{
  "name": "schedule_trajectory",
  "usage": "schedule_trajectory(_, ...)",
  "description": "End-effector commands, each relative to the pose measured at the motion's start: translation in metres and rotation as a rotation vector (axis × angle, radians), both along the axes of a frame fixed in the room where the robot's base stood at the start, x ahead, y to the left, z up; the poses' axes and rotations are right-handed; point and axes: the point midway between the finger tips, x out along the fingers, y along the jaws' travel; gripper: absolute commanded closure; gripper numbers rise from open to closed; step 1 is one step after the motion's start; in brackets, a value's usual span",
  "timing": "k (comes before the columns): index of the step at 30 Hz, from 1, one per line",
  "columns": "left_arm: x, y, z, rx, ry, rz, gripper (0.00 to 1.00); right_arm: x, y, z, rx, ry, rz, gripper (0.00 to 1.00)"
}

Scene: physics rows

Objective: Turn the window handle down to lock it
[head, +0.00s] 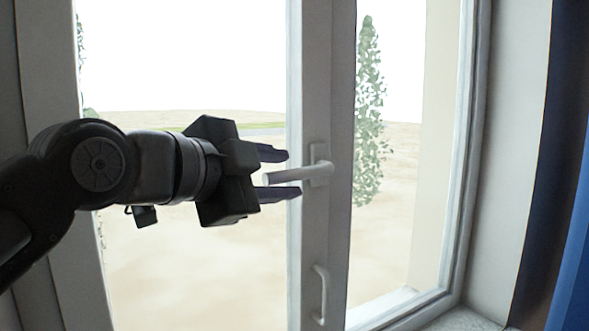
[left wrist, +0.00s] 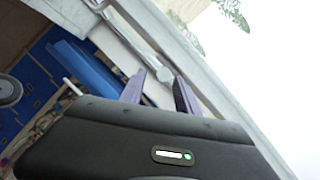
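The window handle (head: 296,174) is a pale grey lever on a plate on the middle window post. It points left, nearly level, tilting slightly down at its free end. My left gripper (head: 281,173) reaches in from the left, its two dark fingers apart, one above and one below the lever's free end. A gap shows on both sides of the lever, so the fingers do not look closed on it. In the left wrist view the fingers (left wrist: 160,88) are also apart; a pale bar shows beyond them, but I cannot tell if it is the lever. My right gripper is out of view.
A small pull handle (head: 320,295) is lower on the same white post (head: 325,235). Glass panes lie on both sides of it. A blue curtain (head: 570,240) hangs at the far right, above a pale sill (head: 462,320). Blue objects show in the left wrist view.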

Motion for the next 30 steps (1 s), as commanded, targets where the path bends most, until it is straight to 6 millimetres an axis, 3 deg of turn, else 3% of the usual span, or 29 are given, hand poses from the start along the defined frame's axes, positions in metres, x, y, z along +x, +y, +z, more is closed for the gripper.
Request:
schedule_trajectory(7, 0.028, -0.017, -0.005, 0.001, -0.001, 0.000, 0.61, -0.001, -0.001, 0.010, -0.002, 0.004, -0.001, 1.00)
schedule_trajectory(17, 0.032, -0.020, -0.008, 0.000, -0.001, 0.000, 0.61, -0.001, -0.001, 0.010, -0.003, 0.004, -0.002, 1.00)
schedule_trajectory(30, 0.032, -0.020, -0.008, 0.000, -0.001, 0.000, 0.96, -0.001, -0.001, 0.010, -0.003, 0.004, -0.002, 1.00)
